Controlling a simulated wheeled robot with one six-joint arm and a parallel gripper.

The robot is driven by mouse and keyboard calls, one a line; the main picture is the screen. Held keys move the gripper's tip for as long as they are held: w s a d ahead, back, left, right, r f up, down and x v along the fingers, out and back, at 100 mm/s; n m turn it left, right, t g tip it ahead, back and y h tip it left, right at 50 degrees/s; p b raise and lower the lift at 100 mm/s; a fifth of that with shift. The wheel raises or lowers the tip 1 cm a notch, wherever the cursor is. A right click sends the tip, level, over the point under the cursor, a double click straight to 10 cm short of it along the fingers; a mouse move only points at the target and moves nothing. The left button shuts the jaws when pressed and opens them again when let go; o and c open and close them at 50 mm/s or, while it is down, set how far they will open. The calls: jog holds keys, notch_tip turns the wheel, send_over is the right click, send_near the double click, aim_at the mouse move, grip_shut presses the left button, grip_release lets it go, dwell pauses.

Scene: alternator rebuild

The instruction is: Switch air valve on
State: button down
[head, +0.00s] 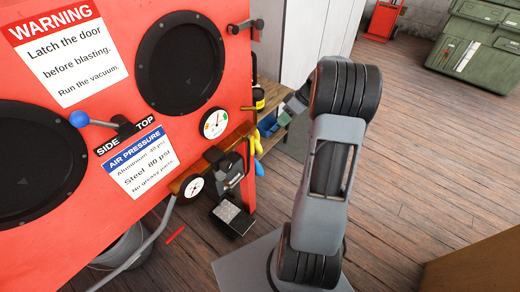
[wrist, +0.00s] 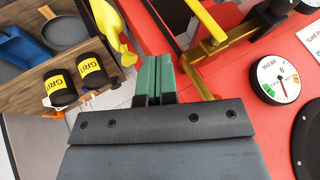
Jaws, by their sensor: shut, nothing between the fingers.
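In the wrist view my gripper (wrist: 155,65) is shut and empty, its two green fingers side by side. A brass pipe (wrist: 245,32) runs along the red cabinet just right of the fingertips. A yellow lever (wrist: 207,22) joins it and looks like the air valve's handle. The fingers appear beside the pipe and lever; I cannot tell whether they touch. In the head view the brass pipe (head: 182,184) crosses the cabinet's lower right side, with dark fittings (head: 228,168) at its end. The lever's setting is not clear there, and my gripper is not clearly seen.
The red cabinet (head: 85,110) fills the left, with a white gauge (head: 213,122) and a blue-knobbed latch handle (head: 80,119). A yellow glove-like thing (wrist: 108,25) and black grit jars (wrist: 91,70) are left of the fingers. The wooden floor (head: 410,160) is open at right.

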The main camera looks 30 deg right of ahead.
aim_at(251, 145)
dwell(0.3)
jog(key=a+f, duration=0.8)
jog(key=a, duration=0.1)
jog(key=shift+a, duration=0.25)
jog(key=shift+s, duration=0.1)
dwell(0.4)
